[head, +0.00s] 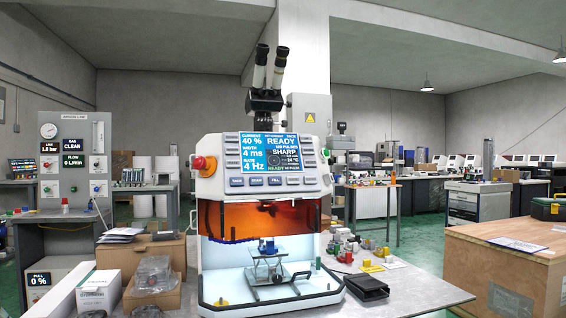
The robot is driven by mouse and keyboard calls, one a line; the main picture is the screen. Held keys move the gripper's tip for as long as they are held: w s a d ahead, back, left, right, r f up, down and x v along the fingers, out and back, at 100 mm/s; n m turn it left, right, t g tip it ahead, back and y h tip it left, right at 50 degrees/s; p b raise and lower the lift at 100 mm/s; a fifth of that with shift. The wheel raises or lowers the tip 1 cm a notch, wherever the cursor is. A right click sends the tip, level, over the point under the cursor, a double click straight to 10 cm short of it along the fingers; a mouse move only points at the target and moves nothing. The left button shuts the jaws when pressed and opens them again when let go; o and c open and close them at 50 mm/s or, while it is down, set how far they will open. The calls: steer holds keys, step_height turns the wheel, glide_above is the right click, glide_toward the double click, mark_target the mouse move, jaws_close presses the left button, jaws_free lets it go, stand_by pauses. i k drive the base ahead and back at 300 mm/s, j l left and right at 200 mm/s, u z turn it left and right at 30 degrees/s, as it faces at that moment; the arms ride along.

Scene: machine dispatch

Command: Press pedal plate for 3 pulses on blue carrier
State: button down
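A white bench machine (262,190) with a microscope on top stands on the table. In its lit chamber a small blue carrier (267,246) sits on a raised stage (268,268). The orange shield (258,219) hangs above the carrier, and the chamber front below it looks open. The screen (283,149) reads READY, NO PULSES, SHARP, 40 %, 4 ms and 4 Hz. My gripper is not in view.
A red emergency knob (200,162) sits on the machine's left side. Cardboard boxes (140,256) stand left of it. Small coloured parts (372,254) lie behind the black unit. A gauge panel (73,155) stands at left, a wooden crate (500,262) at right.

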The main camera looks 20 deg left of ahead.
mark_target(366, 284)
steer(key=i+l+u, duration=0.4)
steer(key=l, duration=0.2)
steer(key=i+l+u, duration=0.15)
steer(key=l, duration=0.2)
steer(key=i+l+u, duration=0.2)
steer(key=l, duration=0.2)
steer(key=i+l+u, duration=0.2)
steer(key=l, duration=0.2)
steer(key=l+u, duration=0.2)
steer(key=l, duration=0.2)
steer(key=i, duration=0.05)
